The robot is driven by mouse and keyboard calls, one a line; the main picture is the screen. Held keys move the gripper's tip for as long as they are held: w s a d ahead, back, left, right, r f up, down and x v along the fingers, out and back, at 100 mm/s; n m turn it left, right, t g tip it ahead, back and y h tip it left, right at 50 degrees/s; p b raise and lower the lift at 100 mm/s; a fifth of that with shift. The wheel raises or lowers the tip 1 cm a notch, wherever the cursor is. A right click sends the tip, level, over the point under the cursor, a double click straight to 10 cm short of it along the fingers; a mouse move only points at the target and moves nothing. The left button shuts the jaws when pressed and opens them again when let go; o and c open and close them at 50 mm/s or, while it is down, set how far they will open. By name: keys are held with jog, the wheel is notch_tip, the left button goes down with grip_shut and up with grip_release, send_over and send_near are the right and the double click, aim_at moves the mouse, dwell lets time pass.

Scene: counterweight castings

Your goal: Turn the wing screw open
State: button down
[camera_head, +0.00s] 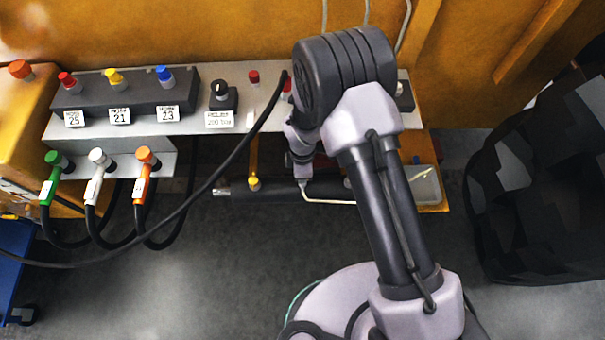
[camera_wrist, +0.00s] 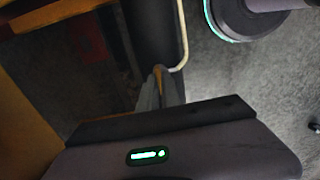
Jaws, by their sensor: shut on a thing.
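A pale bent rod (camera_wrist: 183,50) ends close beside the fingertips. It also shows in the head view (camera_head: 330,202), along the front of the dark cylinder (camera_head: 275,190).
A yellow knob (camera_head: 254,183) stands on the cylinder left of my gripper. A grey shelf (camera_head: 200,127) carries a control box (camera_head: 140,97) with coloured buttons. Cable plugs (camera_head: 98,160) hang at left. A shallow tray (camera_head: 427,182) is at right. Open floor lies in front.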

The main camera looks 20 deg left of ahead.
jog(key=c, duration=1.6)
grip_release()
jog(key=shift+o, duration=0.2)
notch_tip(320, 180, up, 18)
jog(key=p, duration=0.5)
jog(key=shift+f, duration=0.25)
